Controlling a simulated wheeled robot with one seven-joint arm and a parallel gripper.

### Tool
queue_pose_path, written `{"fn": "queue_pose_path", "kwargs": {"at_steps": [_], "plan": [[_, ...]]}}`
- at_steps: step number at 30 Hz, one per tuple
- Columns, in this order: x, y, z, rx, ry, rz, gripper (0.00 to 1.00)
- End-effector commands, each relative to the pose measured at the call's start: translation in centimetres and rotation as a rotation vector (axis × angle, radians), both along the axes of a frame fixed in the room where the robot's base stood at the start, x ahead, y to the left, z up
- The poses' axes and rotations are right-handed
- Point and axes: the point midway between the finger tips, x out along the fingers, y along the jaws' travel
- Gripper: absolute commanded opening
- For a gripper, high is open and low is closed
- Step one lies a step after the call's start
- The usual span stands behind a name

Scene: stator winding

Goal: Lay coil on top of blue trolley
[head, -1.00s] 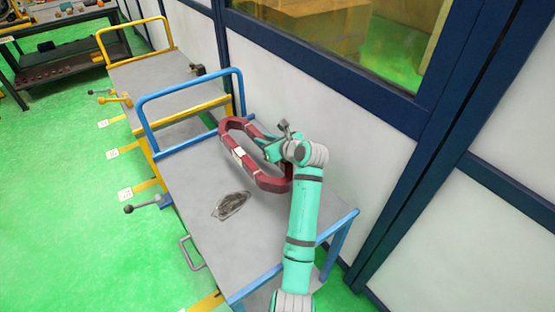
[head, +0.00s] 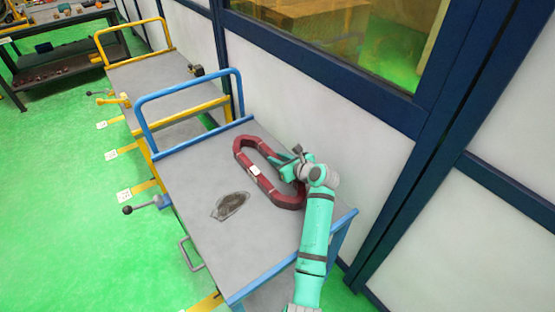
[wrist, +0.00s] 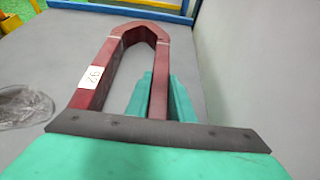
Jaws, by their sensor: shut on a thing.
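The dark red coil (head: 262,182) is a long closed loop with a white label on one side. In the head view it lies flat over the grey top of the blue trolley (head: 190,176), on the half nearer the wall. It looks to be on or very close to the surface; I cannot tell if it touches. My gripper (head: 285,172) is shut on the coil's wall-side long bar. In the wrist view the coil (wrist: 92,80) shows the number 92, and the green fingers (wrist: 160,98) stand on both sides of one bar. The coil's near end is hidden.
The blue rail (head: 190,92) stands at the far end. A yellow trolley (head: 140,70) is beyond it. The white wall (head: 300,95) runs close along the right.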

Motion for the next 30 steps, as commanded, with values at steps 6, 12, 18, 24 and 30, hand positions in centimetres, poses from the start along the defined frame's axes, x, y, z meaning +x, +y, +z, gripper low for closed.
{"fn": "queue_pose_path", "kwargs": {"at_steps": [6, 12, 18, 24, 30], "plan": [[0.0, 0.0, 0.0, -0.001, 0.002, 0.000, 0.38], [0.0, 0.0, 0.0, -0.001, 0.001, 0.000, 0.40], [-0.4, -0.3, 0.2, -0.001, 0.001, 0.000, 0.40], [-2.4, -1.8, 1.5, 0.000, -0.001, -0.003, 0.40], [-5.4, -4.0, 3.2, 0.000, -0.001, -0.002, 0.40]]}}
